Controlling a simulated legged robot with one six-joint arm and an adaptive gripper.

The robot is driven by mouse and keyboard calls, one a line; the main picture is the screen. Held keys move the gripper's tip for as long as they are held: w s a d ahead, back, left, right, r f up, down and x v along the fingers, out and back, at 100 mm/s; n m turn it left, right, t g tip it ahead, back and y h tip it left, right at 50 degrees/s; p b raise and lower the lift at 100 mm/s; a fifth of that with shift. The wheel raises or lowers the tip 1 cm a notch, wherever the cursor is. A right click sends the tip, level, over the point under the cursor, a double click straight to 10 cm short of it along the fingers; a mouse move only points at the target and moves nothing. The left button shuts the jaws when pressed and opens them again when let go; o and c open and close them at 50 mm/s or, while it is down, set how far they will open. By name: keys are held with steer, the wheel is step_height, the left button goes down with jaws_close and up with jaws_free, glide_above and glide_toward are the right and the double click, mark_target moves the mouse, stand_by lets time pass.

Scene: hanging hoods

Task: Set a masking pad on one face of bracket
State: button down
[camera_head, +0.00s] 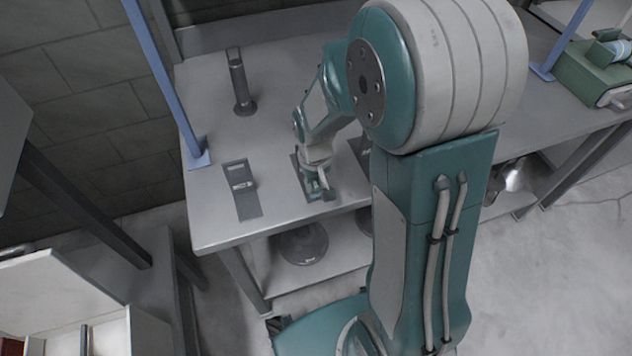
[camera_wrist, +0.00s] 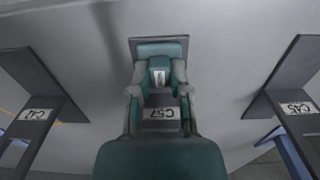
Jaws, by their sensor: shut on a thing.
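The left one (camera_head: 242,203) in the head view is uncovered. My gripper (camera_head: 318,188) is low over the middle bracket (camera_head: 300,172), which it partly hides. In the wrist view my gripper (camera_wrist: 160,80) is shut around a small pale piece (camera_wrist: 160,76), mostly hidden between the fingers; I cannot tell whether it is a masking pad. The middle bracket (camera_wrist: 144,40) shows behind the fingers, with a label reading C57. Two more brackets flank it, at left (camera_wrist: 30,120) and right (camera_wrist: 290,85).
A dark upright post (camera_head: 239,82) stands at the back left of the bench (camera_head: 205,105). A blue post (camera_head: 165,85) rises from the left edge. A green box (camera_head: 590,75) sits far right. A round dark object (camera_head: 300,244) lies on the lower shelf.

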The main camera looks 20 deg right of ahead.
steer(key=shift+f, duration=0.15)
stand_by(0.6)
steer(key=c, duration=0.5)
jaws_free()
step_height(320, 180, up, 12)
steer(key=shift+a, duration=0.1)
steer(key=s+r+t, duration=0.5)
steer(key=s+r, duration=0.5)
steer(key=s, duration=0.4)
steer(key=shift+t, duration=0.4)
